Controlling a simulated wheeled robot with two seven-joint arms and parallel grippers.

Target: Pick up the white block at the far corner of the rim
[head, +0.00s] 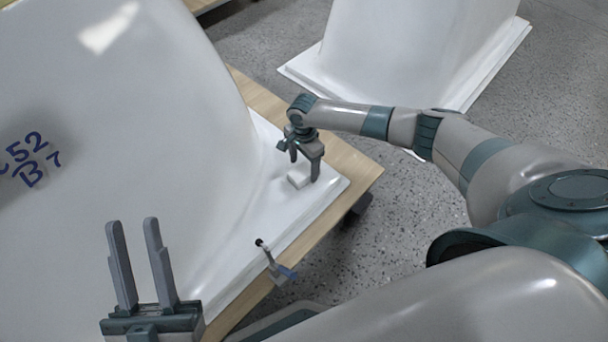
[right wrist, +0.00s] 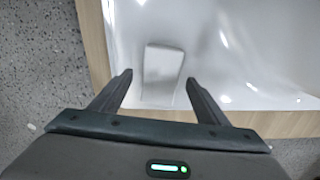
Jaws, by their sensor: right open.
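The white block (head: 299,176) lies on the white rim near its far corner in the head view. In the right wrist view the block (right wrist: 162,68) lies ahead of and between my right gripper's fingers (right wrist: 158,88). My right gripper (head: 306,172) is open, pointing down right at the block, with one finger beside it; I cannot tell whether it touches. My left gripper (head: 134,222) is open and empty, fingers pointing up, in front of the shell at the lower left.
The large white shell (head: 120,150), marked in blue, lies on a wooden table (head: 355,172). A small clamp (head: 273,262) grips the near rim edge. A second white shell (head: 390,50) stands behind on the speckled floor (head: 300,40).

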